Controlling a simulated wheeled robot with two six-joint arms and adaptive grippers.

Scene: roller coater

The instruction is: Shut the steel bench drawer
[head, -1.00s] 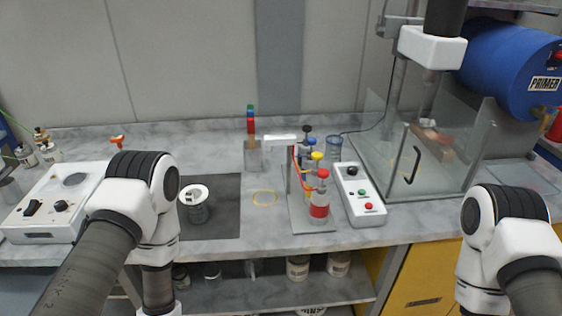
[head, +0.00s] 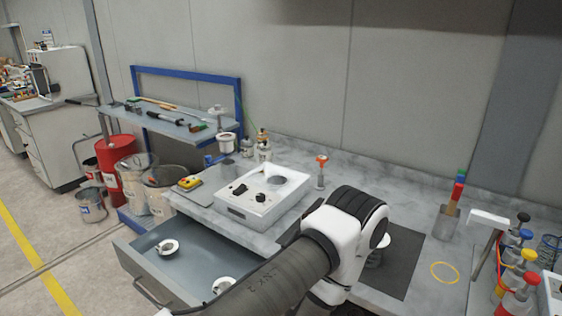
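The steel bench drawer (head: 155,264) stands pulled out at the lower left of the head view, below the left end of the grey bench top (head: 402,188). Its dark bar handle (head: 152,294) runs along its front. Two small white-rimmed cups, one a cup near the left side (head: 168,247) and one a cup near my arm (head: 222,284), lie inside. My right arm and gripper are not in view.
A white control box with knobs (head: 262,195) stands on the bench above the drawer. A blue-framed rack (head: 188,78) with brushes, a red drum (head: 114,160) and several buckets stand left of the bench. The floor (head: 50,251) in front of the drawer's left side is clear.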

